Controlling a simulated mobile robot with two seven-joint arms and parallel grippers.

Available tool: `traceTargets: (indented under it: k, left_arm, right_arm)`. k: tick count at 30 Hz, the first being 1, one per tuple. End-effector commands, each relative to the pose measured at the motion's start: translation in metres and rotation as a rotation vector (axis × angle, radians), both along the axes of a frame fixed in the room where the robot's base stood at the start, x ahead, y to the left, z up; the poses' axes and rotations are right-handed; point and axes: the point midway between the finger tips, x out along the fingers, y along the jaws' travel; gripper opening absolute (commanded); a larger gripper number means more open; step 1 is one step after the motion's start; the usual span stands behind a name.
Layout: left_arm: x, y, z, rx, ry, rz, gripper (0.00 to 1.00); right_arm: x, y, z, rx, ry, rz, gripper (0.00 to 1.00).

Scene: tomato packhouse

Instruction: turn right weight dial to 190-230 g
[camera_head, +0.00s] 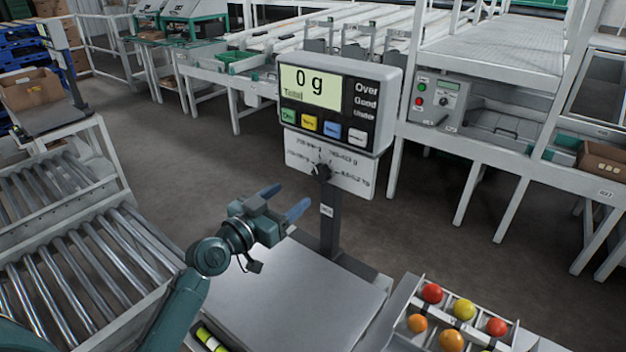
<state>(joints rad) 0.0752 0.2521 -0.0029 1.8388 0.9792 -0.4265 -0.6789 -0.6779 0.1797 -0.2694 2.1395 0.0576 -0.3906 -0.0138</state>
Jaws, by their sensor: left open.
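The weight dial is a small black knob (322,171) on a white label plate (345,172) below the scale's display. Several weight ranges are printed around it, too small to read surely. The display (311,88) reads 0 g. My left gripper (284,200) is open and empty. In the picture it is left of and a little below the knob, apart from it, with its blue fingers pointing right. It is above the bare scale platform (300,295). My right gripper is not in view.
A tray (404,313) with several red, orange and yellow tomatoes stands right of the scale platform. A roller conveyor (85,265) is at the left. The scale's post (329,222) rises behind the platform. Grading tables and a control box (436,101) stand farther back.

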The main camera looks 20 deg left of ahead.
Motion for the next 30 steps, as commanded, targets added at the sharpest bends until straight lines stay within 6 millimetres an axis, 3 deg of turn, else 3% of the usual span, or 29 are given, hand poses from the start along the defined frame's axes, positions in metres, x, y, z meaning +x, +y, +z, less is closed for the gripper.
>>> traceTargets:
  k: [6,13,26,30]
  left_arm:
    - [0.045,-0.018,0.0,-0.004,0.0,-0.003,0.62]
    - [0.078,-0.029,-0.001,-0.002,0.001,-0.001,0.62]
    - [0.088,-0.033,-0.001,0.0,0.003,-0.001,0.62]
    - [0.088,-0.033,-0.001,0.0,0.003,-0.001,0.52]
  right_arm:
    - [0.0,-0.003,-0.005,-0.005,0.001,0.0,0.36]
    - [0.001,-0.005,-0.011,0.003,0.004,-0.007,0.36]
    - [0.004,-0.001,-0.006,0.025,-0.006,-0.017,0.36]
    - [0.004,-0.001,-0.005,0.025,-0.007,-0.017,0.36]
